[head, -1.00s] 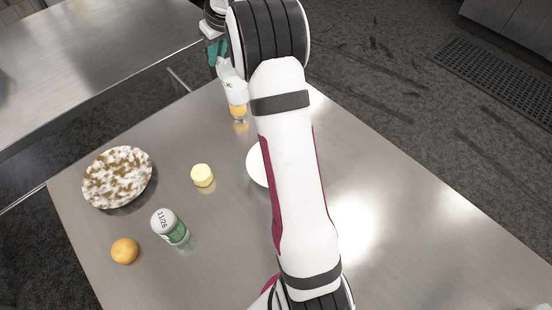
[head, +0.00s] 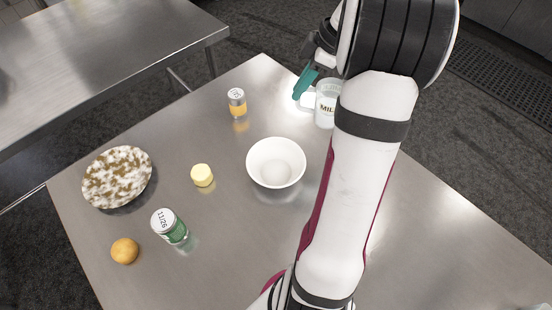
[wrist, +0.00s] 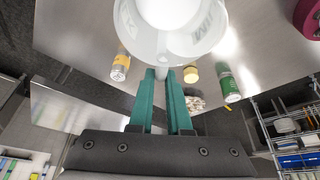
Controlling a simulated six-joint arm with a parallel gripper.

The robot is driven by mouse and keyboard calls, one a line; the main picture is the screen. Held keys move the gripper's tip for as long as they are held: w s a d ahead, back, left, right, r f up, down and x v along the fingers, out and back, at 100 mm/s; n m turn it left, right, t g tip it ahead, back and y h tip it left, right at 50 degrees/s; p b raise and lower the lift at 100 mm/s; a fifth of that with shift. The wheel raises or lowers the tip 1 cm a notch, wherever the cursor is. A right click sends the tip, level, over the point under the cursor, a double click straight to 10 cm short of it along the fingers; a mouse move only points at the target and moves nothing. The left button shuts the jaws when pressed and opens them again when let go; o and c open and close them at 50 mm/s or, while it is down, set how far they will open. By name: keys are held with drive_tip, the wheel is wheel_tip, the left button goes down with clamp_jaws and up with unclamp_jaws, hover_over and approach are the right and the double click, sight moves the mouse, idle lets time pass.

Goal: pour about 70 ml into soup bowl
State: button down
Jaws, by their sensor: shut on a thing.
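The white soup bowl (head: 262,172) stands on the steel table, and no liquid can be made out in it. My gripper (head: 301,92) is shut on the handle of a whitish milk jug (head: 327,108) with "MIL" showing on its side. The jug appears roughly upright, behind and to the right of the bowl and not over it. In the wrist view, the teal fingers (wrist: 161,76) close on the handle below the jug (wrist: 135,35). White shows inside the jug there, but its fill level cannot be told. My arm covers the jug's right edge in the head view.
The table between bowl and orange can is clear.

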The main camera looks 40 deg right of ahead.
drive_tip(key=shift+s, duration=0.4)
wheel_tip(320, 180, down, 10)
idle(0.3)
drive_tip(key=w+a+f+n+g+h, duration=0.1)
drive_tip(key=a+h, duration=0.4)
drive_tip(key=h, duration=0.5)
wheel_tip(320, 180, down, 2)
drive_tip(key=w+g, duration=0.1)
drive_tip(key=g, duration=0.1)
drive_tip(key=shift+a+f+n+g, duration=0.2)
drive_tip(key=shift+n+g, duration=0.1)
drive_tip(key=shift+g, duration=0.1)
drive_tip(key=shift+d+f+h, duration=0.1)
drive_tip(key=shift+f+h, duration=0.1)
drive_tip(key=shift+h, duration=0.6)
